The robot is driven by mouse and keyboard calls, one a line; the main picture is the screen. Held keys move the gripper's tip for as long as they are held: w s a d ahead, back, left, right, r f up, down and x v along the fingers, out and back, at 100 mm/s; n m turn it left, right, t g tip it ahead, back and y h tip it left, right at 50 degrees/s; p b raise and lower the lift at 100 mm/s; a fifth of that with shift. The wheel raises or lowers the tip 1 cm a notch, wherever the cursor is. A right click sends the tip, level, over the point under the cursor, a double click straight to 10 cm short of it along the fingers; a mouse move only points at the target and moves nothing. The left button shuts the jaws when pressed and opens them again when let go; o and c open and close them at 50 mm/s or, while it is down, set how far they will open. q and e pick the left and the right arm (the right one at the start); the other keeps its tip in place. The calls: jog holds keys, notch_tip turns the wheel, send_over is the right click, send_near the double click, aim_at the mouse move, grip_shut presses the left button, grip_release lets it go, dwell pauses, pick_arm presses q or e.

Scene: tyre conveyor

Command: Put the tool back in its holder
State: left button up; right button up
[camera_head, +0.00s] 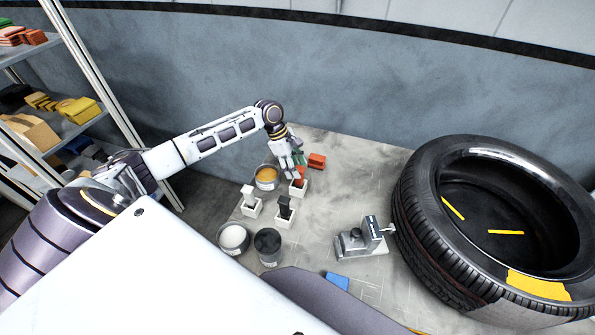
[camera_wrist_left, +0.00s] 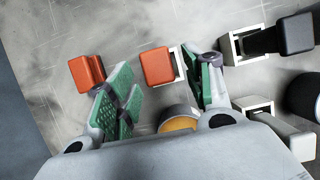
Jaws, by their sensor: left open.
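A red tool (camera_head: 300,183) stands in a small white holder (camera_head: 304,190) below my left gripper (camera_head: 297,167). In the left wrist view the same red tool (camera_wrist_left: 157,66) shows between the fingers, with the white holder edge beside it. My left gripper (camera_wrist_left: 167,72) is open, its green-padded fingers apart, with nothing gripped. Another red block (camera_head: 317,161) lies on the table just right of the gripper; it also shows in the left wrist view (camera_wrist_left: 87,73). A black tool (camera_head: 285,203) and a white tool (camera_head: 249,195) stand in their own white holders nearby. My right gripper is not in view.
Pots with orange (camera_head: 266,175), white (camera_head: 233,237) and black (camera_head: 268,243) contents stand around the holders. A metal device (camera_head: 360,243) and a blue block (camera_head: 337,281) lie toward the front. A large tyre (camera_head: 420,235) fills the right. Shelves stand at left; the table middle is clear.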

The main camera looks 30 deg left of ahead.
pick_arm(q)
jog(key=v, duration=0.8)
jog(key=shift+a+r, duration=0.2)
jog(key=shift+r, duration=0.15)
jog(key=shift+s, duration=0.1)
